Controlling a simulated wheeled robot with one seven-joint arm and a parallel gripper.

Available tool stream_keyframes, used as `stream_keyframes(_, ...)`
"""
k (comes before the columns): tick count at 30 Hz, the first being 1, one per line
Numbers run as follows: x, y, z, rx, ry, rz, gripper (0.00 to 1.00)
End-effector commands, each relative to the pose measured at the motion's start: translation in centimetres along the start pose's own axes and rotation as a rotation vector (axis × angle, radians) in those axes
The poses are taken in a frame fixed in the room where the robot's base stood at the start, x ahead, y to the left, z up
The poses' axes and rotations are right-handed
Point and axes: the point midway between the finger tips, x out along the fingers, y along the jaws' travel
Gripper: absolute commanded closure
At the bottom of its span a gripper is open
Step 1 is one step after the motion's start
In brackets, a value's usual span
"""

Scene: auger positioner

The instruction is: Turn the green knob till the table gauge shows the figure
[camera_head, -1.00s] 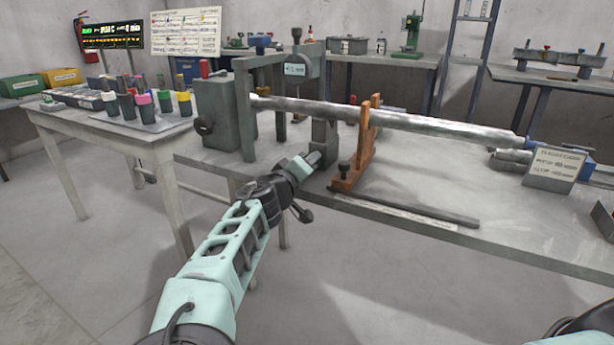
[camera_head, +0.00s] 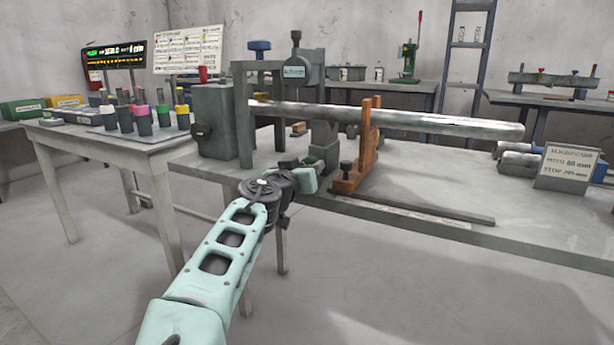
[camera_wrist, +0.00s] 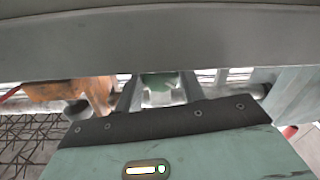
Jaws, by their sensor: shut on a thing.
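In the wrist view a small green piece, which looks like the green knob (camera_wrist: 160,82), shows between the two grey fingers of my gripper (camera_wrist: 158,97). The gripper is shut on it; a grey beam across the view hides much of what lies beyond. In the head view my gripper (camera_head: 309,178) is at the front edge of the grey workbench (camera_head: 430,205), by the foot of a grey post (camera_head: 323,150); its fingertips and the knob are hidden there. A grey head with a small pale label (camera_head: 294,72) stands above the post. I cannot tell which display is the table gauge or read its figure.
A long metal tube (camera_head: 440,122) runs across the bench past an orange stand (camera_head: 368,150). A sign with figures (camera_head: 568,168) stands at right. The floor in front is clear.

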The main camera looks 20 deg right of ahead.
Motion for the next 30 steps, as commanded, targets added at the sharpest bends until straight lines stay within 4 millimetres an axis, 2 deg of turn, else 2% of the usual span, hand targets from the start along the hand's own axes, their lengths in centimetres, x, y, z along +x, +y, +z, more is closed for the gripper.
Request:
stream_keyframes(1, -0.01, -0.06, 0.44, 0.011, -0.004, 0.001, 0.83)
stream_keyframes(17, -0.01, -0.02, 0.29, 0.036, -0.003, 0.001, 0.83)
stream_keyframes(18, -0.01, -0.02, 0.29, 0.036, -0.003, 0.001, 0.58)
stream_keyframes(20, -0.01, -0.02, 0.28, 0.036, -0.002, 0.001, 0.41)
stream_keyframes(30, -0.22, -0.03, 0.07, 0.036, 0.000, 0.000, 0.39)
